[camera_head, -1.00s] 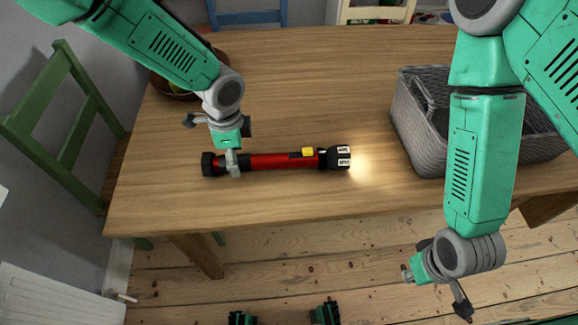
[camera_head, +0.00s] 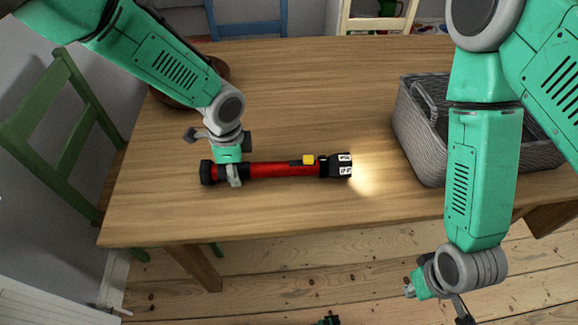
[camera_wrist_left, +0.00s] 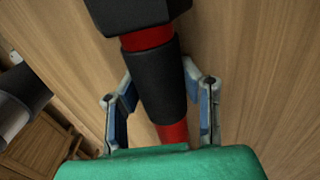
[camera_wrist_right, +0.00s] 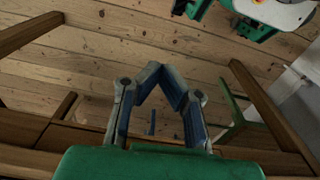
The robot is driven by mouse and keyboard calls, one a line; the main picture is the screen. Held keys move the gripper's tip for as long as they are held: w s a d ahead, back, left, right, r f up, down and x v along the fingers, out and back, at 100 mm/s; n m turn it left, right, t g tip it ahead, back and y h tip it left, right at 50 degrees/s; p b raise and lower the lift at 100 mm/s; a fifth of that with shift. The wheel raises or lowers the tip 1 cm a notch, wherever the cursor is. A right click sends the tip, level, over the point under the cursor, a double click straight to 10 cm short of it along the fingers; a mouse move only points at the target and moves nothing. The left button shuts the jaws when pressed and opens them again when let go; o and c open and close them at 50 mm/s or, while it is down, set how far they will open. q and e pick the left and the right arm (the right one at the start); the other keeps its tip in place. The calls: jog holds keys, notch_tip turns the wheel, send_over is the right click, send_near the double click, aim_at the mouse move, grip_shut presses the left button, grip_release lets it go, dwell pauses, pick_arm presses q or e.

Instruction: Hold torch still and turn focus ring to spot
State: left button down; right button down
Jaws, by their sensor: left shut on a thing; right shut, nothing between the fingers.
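The torch (camera_head: 275,170) lies on the wooden table, red with a black tail at left and a black head at right. A yellow switch (camera_head: 308,160) sits on top of the body. Its focus ring (camera_head: 345,166) carries white labels, too small to read surely, and light falls on the table beyond. My left gripper (camera_head: 233,178) is shut around the torch near its tail; in the left wrist view its fingers flank the black grip (camera_wrist_left: 160,85). My right gripper (camera_wrist_right: 163,85) is shut and empty, fingertips together, out over the floor in front of the table.
A grey wicker basket (camera_head: 425,150) stands on the right of the table, partly behind my right arm. A brown bowl (camera_head: 213,66) is at the back left, partly hidden by my left arm. A green chair (camera_head: 60,140) stands at left.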

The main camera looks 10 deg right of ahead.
aim_at(324, 160)
jog(key=c, duration=2.2)
grip_release()
